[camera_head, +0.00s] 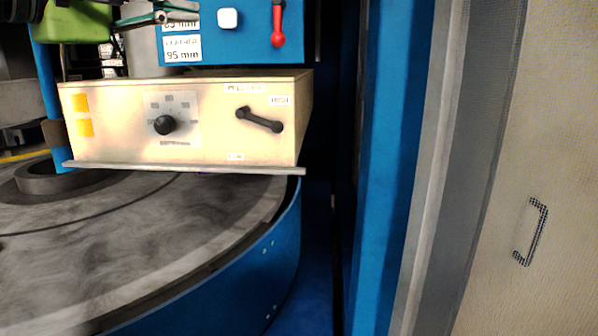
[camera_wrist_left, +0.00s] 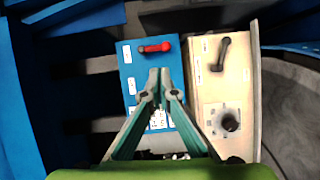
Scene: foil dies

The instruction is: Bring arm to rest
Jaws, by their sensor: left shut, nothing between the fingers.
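My left gripper (camera_head: 188,10) shows at the top left of the head view, with its green body and teal fingers. It is in front of the blue panel (camera_head: 240,45). In the left wrist view the fingertips (camera_wrist_left: 159,82) meet, and nothing is held between them. They overlap the lower part of the blue panel (camera_wrist_left: 133,62), below its red lever (camera_wrist_left: 155,48). Whether they touch the panel cannot be told. My right gripper is in neither view.
A cream control box (camera_head: 225,125) with a black knob (camera_head: 165,124) and black lever (camera_head: 260,120) stands over a large grey round table (camera_head: 140,245). A blue column (camera_head: 385,180) and a pale door (camera_head: 545,120) with a handle (camera_head: 540,232) are at the right.

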